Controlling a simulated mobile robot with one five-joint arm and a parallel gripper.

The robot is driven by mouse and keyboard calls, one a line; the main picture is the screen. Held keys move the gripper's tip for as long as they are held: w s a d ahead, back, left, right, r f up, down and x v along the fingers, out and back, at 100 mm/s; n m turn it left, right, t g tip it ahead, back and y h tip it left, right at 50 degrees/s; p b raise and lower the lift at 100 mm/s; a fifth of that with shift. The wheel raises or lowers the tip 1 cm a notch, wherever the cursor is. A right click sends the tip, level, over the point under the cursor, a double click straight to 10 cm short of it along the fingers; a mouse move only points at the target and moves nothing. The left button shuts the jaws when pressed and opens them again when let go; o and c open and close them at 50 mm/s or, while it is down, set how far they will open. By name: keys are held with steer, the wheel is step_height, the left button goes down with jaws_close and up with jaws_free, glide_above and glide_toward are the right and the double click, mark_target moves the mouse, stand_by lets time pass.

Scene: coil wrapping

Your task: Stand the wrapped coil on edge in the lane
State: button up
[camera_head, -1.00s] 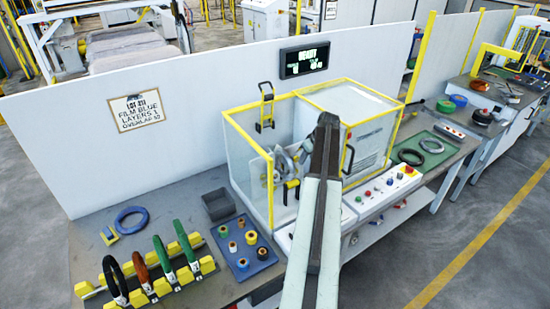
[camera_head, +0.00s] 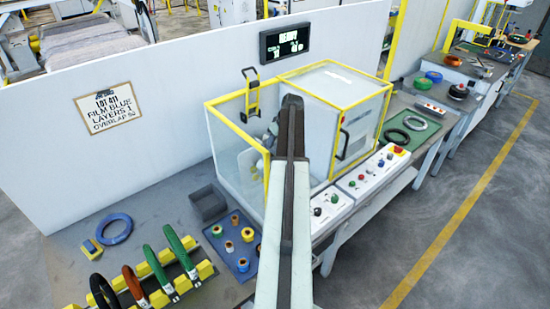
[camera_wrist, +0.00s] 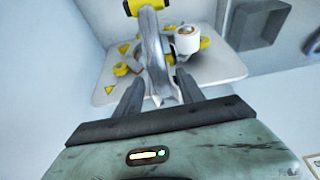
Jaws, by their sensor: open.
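My gripper (camera_wrist: 157,95) is open in the wrist view, its two dark fingers on either side of a grey curved ring (camera_wrist: 153,50) in the wrapping machine. I cannot tell whether the fingers touch it, or whether this ring is the wrapped coil or a machine part. In the head view my arm hides the gripper at the glass-sided enclosure (camera_head: 232,150). A blue coil (camera_head: 114,229) lies flat on the bench at left. The rack (camera_head: 205,268) with yellow blocks holds a black coil (camera_head: 103,291), an orange coil (camera_head: 135,286) and two green coils on edge.
A tray (camera_head: 238,262) of several small rolls and a grey bin (camera_head: 208,203) stand left of the enclosure. A control panel (camera_head: 362,180) is at its front right. A white wall panel (camera_head: 160,140) stands behind.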

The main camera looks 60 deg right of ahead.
steer(key=b+x, duration=0.4)
steer(key=x, duration=0.1)
steer(key=shift+w+f, duration=0.1)
steer(key=shift+r, duration=0.2)
jaws_close()
stand_by(1.0)
